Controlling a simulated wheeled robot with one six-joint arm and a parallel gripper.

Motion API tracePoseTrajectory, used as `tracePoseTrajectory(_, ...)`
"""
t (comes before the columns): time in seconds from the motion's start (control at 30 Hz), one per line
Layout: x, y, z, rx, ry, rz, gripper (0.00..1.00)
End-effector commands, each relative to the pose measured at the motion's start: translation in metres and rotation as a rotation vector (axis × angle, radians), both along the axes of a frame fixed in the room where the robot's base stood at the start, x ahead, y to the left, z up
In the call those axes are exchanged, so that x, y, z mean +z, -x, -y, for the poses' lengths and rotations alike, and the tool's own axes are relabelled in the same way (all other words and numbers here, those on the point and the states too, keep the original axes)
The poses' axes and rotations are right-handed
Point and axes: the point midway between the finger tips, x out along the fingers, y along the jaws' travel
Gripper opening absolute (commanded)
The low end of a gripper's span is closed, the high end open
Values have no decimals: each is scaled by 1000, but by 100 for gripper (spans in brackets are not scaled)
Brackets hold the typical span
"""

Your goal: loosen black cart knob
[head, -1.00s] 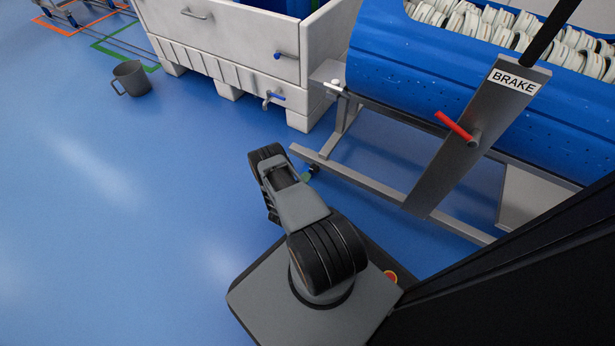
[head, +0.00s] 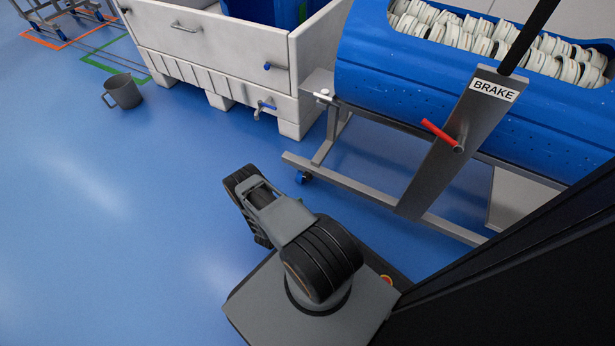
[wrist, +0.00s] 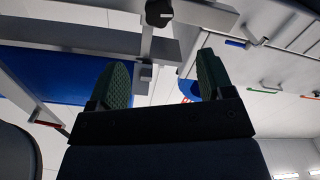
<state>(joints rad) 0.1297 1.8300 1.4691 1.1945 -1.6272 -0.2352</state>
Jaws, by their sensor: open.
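In the wrist view the black knob (wrist: 158,12) sits at the top edge, on a grey metal bar of the cart frame (wrist: 205,14). My gripper (wrist: 163,58) is open, with its two green ribbed fingers apart and nothing between them. The knob lies beyond the fingertips in that picture, a little left of the middle of the gap, and is not touched. In the head view the cart (head: 375,188) carries a blue tub (head: 385,70). I cannot make out the black knob there, and my gripper is hidden behind my arm.
The cart has a plate marked BRAKE (head: 493,89) and a red-handled lever (head: 440,133). A white bin (head: 225,50) with a blue-handled tap (head: 265,106) stands to the left. Blue floor left of my arm is clear.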

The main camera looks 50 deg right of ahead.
Motion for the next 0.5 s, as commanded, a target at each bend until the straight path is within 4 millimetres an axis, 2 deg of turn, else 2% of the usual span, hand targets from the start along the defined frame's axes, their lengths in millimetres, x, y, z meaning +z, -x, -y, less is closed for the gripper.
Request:
tracePoseTrajectory(0.1,0,1,0,-8,-30,125,74)
tracePoseTrajectory(0.27,-1,-1,7,-11,-48,199,74)
tracePoseTrajectory(0.5,-3,-10,47,-15,-49,206,74)
